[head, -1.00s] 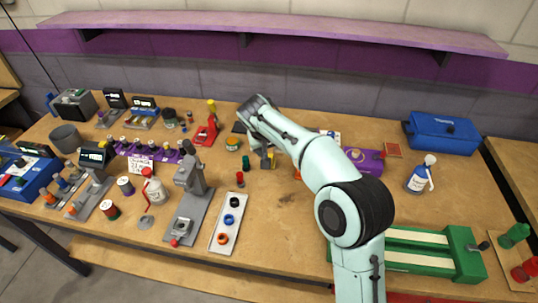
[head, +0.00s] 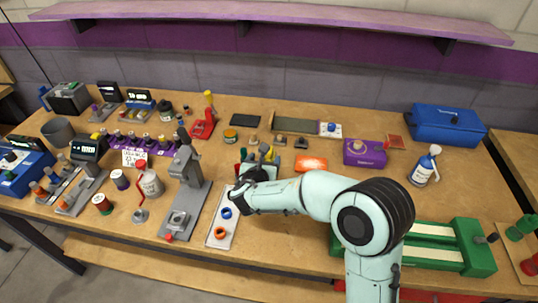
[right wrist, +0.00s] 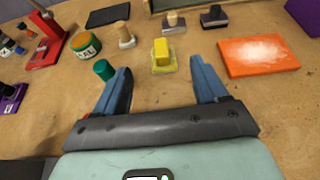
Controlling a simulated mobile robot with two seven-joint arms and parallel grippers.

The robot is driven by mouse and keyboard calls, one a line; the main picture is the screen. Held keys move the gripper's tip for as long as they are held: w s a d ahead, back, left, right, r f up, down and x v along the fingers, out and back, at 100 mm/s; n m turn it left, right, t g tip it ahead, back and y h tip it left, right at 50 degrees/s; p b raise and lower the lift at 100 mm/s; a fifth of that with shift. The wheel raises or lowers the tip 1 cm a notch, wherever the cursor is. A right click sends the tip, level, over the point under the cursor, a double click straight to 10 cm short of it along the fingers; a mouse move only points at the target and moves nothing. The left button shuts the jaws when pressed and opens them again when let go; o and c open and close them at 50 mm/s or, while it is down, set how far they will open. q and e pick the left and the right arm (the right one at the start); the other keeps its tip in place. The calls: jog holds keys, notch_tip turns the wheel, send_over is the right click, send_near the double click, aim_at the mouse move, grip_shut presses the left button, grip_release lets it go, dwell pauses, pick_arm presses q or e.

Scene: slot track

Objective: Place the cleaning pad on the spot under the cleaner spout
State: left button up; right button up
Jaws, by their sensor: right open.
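My right gripper (head: 252,186) is low over the middle of the bench. In the right wrist view its two blue fingers (right wrist: 160,90) are apart and empty. Ahead, between their lines, stands a small yellow block on a pale yellow base (right wrist: 163,55); an orange pad with a whitish patch (right wrist: 258,56) lies to its right, also in the head view (head: 310,162). I cannot tell for sure which is the cleaning pad. A white bottle with a red spout (head: 151,183) stands at left, a round grey disc (head: 140,215) below its spout. My left gripper is out of view.
A green cylinder (right wrist: 103,70) stands close to the left finger. A grey stand (head: 186,180) and white tray with rings (head: 210,239) lie between my gripper and the red-spouted bottle. A white and blue spray bottle (head: 424,166) and purple box (head: 365,153) stand at right.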

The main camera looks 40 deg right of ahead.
aim_at(269, 153)
jog(key=x, duration=0.8)
jog(key=shift+d+r, duration=0.2)
jog(key=c, duration=1.2)
jog(key=shift+r, duration=0.1)
